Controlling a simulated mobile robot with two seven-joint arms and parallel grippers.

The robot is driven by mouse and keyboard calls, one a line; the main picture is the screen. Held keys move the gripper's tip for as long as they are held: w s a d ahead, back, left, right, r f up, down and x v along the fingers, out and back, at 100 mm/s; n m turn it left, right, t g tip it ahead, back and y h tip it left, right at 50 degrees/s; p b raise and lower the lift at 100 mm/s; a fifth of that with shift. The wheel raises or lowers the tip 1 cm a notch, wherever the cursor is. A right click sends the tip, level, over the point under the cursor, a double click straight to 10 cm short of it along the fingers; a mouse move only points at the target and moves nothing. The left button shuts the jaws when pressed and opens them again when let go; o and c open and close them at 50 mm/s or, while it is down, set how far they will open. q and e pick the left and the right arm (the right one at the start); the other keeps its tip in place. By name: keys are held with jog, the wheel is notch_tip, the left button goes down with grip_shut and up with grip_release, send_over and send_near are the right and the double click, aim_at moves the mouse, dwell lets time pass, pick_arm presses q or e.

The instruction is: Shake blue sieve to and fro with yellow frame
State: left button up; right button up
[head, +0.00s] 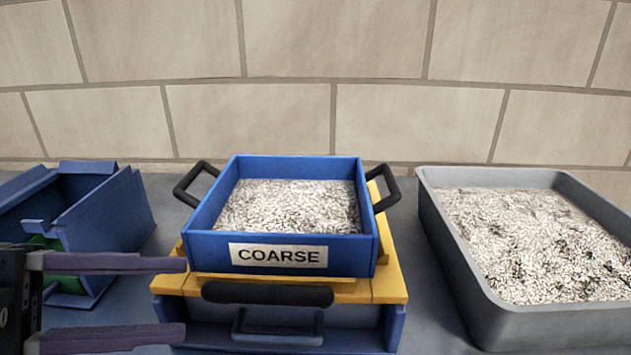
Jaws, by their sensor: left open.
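The blue sieve (345,253) with a COARSE label is in the middle of the head view, full of grey-white crushed stone, with a black handle on its left and right sides. It sits on the yellow frame (390,265), which rests on a blue box (355,336). A black bar handle (267,294) is on the frame's front. My left gripper (184,299) comes in from the lower left, open and empty, its fingertips near the frame's front left corner. I cannot tell whether they touch it. My right gripper is not in view.
A grey tub (497,322) of crushed stone stands at the right. A blue open container (112,217) with a green part inside stands at the left, partly behind my left gripper. A tiled wall (300,110) closes off the back. Narrow strips of grey bench are clear between them.

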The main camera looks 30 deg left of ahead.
aim_at(242, 296)
pick_arm(q)
jog(key=x, duration=1)
jog(key=shift+d+p, duration=0.1)
jog(key=shift+p, duration=0.3)
grip_shut()
dwell(1.2)
